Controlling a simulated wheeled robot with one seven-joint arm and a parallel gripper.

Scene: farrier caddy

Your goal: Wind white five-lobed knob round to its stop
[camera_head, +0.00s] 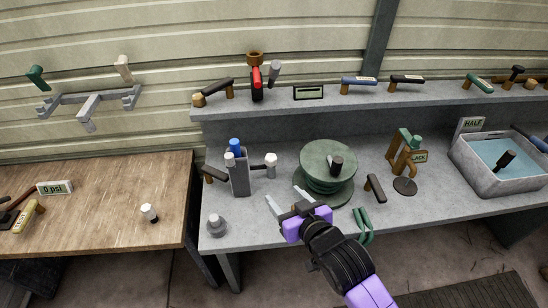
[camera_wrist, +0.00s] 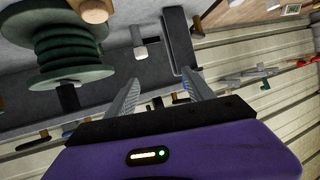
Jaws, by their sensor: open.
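A small white knob (camera_head: 271,159) sits on a grey upright post on the grey bench, between a dark grey box and a green spool. Its lobes are too small to count. In the wrist view the pale knob (camera_wrist: 140,52) shows ahead of the fingers, beside the dark box. My gripper (camera_head: 284,194) is open and empty, in front of the knob and apart from it. In the wrist view the two fingers (camera_wrist: 160,80) are spread, with nothing between them.
The dark grey box (camera_head: 240,180) holds blue- and white-topped tools just left of the knob. The green spool (camera_head: 328,165) stands close to its right. A grey weight (camera_head: 216,225) stands at the bench's front left. A white-topped piece (camera_head: 149,212) is on the wooden bench.

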